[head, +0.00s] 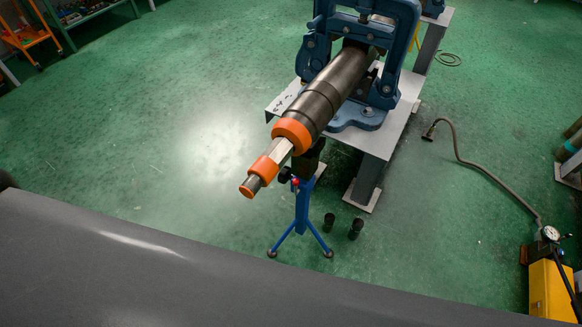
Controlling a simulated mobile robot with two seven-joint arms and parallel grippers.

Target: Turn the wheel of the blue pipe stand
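The blue pipe stand (303,215) stands on the floor near the picture's middle, with its tripod legs spread. A small dark knob (285,175), which may be the wheel, shows at the left of its top beside a small red part. A dark pipe (335,90) with orange rings at its near end (270,165) lies above the stand, and its far part sits in the blue pipe vise (385,60). The pipe partly hides the stand's head. Neither of my grippers is in view.
The vise sits on a grey metal bench (385,135). Two small dark cylinders (355,229) stand on the floor right of the stand. A yellow unit (552,290) with a gauge and a hose (480,168) is at the right. The green floor at the left is clear.

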